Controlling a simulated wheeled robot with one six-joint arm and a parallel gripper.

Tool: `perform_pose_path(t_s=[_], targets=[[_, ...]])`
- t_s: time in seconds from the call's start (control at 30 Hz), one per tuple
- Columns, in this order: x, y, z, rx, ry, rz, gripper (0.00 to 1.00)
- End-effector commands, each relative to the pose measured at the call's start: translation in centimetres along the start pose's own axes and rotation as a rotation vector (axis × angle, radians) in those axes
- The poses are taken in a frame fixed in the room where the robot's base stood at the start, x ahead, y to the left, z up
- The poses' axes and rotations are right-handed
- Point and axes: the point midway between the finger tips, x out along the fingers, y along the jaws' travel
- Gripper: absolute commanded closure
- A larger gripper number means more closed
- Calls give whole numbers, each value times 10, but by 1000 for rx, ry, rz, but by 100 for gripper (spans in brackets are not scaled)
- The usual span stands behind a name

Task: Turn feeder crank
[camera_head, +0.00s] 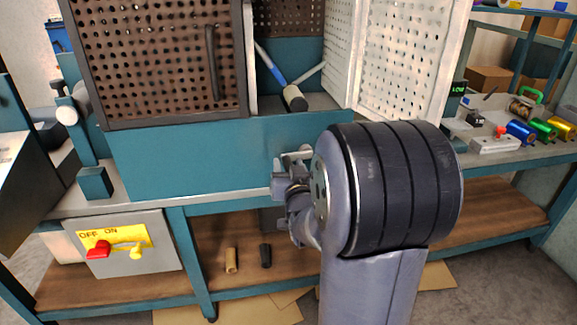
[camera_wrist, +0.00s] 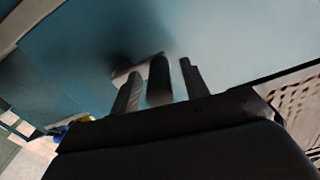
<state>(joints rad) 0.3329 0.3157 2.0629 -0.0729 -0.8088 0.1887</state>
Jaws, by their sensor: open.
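The feeder crank shows in the wrist view as a dark cylindrical handle (camera_wrist: 159,82) with a pale metal arm (camera_wrist: 122,71) beside it, against a teal panel. My gripper (camera_wrist: 161,68) is open, with one finger on each side of the handle. I cannot tell whether either finger touches it. In the head view my gripper (camera_head: 281,182) is at the front of the teal machine (camera_head: 215,160), partly hidden by my own arm. A small pale metal piece (camera_head: 298,155) shows just above it, probably part of the crank.
An open perforated guard door (camera_head: 400,60) stands above my arm at right; a brown perforated panel (camera_head: 160,60) is at left. A switch box (camera_head: 125,243) with red and yellow levers hangs below the bench. Coloured foil rolls (camera_head: 520,131) lie at far right.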

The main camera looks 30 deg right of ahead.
Motion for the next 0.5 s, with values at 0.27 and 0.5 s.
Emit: perform_pose_path(t_s=[0.27, 0.5], targets=[[6, 0, 0, 0, 0, 0, 57], [6, 0, 0, 0, 0, 0, 68]])
